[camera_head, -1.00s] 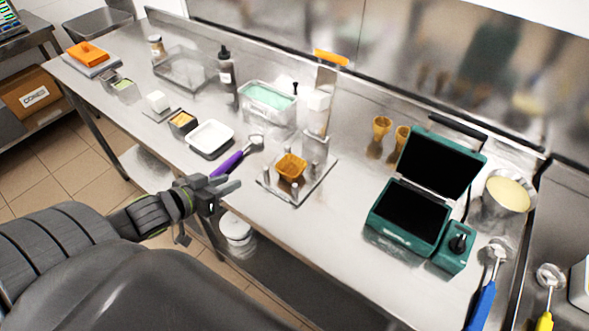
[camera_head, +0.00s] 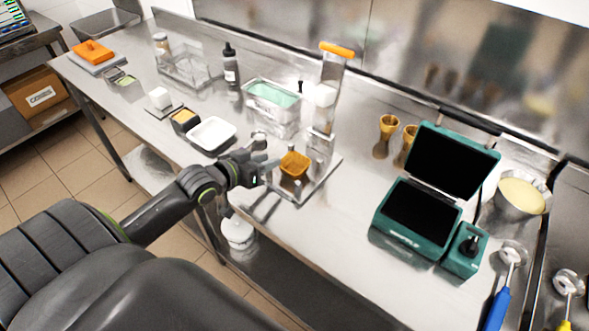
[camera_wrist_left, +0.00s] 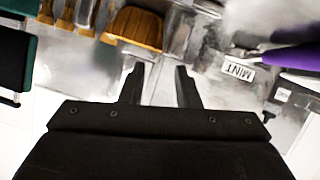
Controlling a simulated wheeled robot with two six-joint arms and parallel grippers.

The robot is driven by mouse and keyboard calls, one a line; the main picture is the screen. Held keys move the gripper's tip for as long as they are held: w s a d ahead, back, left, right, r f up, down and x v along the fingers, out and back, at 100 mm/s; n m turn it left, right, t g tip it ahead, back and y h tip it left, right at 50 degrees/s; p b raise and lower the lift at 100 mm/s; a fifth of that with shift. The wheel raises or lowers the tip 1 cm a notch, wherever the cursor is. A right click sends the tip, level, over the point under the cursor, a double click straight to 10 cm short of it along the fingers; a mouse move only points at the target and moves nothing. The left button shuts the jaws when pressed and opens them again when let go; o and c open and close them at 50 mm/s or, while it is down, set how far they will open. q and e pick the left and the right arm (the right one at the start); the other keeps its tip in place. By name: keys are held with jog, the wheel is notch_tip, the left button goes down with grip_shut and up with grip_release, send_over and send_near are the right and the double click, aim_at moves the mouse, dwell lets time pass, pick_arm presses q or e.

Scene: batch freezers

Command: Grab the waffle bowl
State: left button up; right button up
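The waffle bowl (camera_head: 295,163) is a small golden-brown square bowl, upright on a metal stand with short posts (camera_head: 310,188) near the middle of the counter. My left gripper (camera_head: 268,170) is just left of the bowl and apart from it. In the left wrist view the bowl (camera_wrist_left: 138,27) lies beyond the fingertips, up and to the left. The left gripper's two fingers (camera_wrist_left: 157,70) are apart with nothing between them. My right gripper does not show in any view.
A purple-handled scoop (camera_wrist_left: 295,57) and a MINT label (camera_wrist_left: 238,71) are near the left gripper. A white tray (camera_head: 212,133) is left of the stand. A green waffle iron (camera_head: 420,225) stands open at right. Free counter (camera_head: 345,235) lies between the stand and iron.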

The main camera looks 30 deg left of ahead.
aim_at(286, 155)
pick_arm(q)
jog(key=x, duration=0.6)
grip_shut()
